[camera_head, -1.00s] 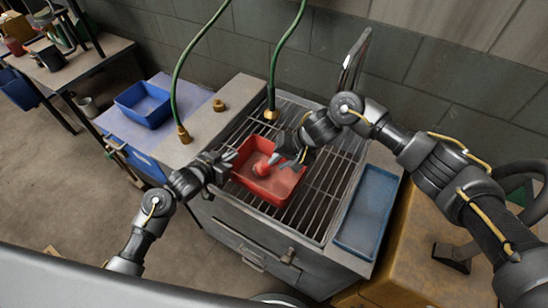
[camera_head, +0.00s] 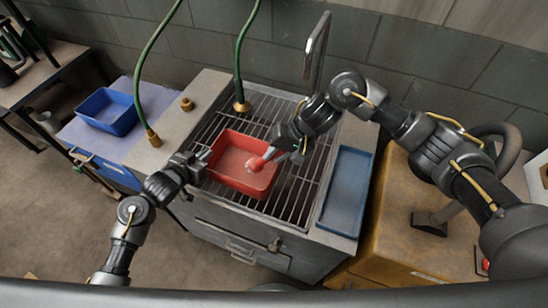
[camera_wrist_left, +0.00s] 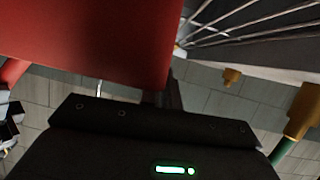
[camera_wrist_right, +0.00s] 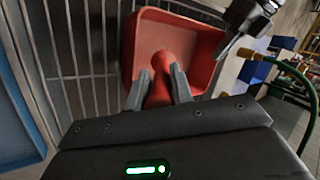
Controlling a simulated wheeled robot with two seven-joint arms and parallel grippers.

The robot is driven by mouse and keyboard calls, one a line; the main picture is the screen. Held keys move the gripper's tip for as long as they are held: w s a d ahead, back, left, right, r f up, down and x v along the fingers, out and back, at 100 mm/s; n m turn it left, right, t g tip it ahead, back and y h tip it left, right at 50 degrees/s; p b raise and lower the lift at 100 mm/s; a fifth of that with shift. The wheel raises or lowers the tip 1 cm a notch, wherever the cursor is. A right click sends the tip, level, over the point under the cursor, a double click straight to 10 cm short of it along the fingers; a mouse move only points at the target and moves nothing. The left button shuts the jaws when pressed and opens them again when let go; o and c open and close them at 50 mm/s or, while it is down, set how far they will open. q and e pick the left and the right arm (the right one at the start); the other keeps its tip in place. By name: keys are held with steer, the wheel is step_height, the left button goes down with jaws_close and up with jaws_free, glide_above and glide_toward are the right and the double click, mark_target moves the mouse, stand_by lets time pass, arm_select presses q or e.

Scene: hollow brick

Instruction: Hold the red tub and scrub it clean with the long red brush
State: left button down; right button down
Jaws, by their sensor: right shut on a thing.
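The red tub (camera_head: 238,181) rests on the metal grate, its open side up. My right gripper (camera_head: 283,153) is shut on the long red brush (camera_head: 258,162), whose red part reaches down into the tub toward its right side. In the right wrist view the brush (camera_wrist_right: 161,80) sits between both fingers. The brush's scrubbing end is hard to make out. My left gripper (camera_head: 203,157) is at the tub's left wall. In the left wrist view the tub wall (camera_wrist_left: 90,35) fills the upper left and hides the fingertips, so its grip cannot be told.
The slatted grate (camera_head: 305,175) lies bare around the tub. A blue tray (camera_head: 347,190) sits on the right, and a blue bin (camera_head: 108,112) on the left bench. Green hoses (camera_head: 239,60) hang behind, and a metal post (camera_head: 316,45) stands at the back.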

steer(key=shift+r, duration=2.55)
arm_select(q)
steer(key=c, duration=2.1)
jaws_free()
steer(key=o, duration=0.5)
steer(key=shift+o, duration=0.2)
steer(key=shift+a, duration=0.1)
steer(key=v, duration=1.2)
steer(key=shift+r, duration=0.1)
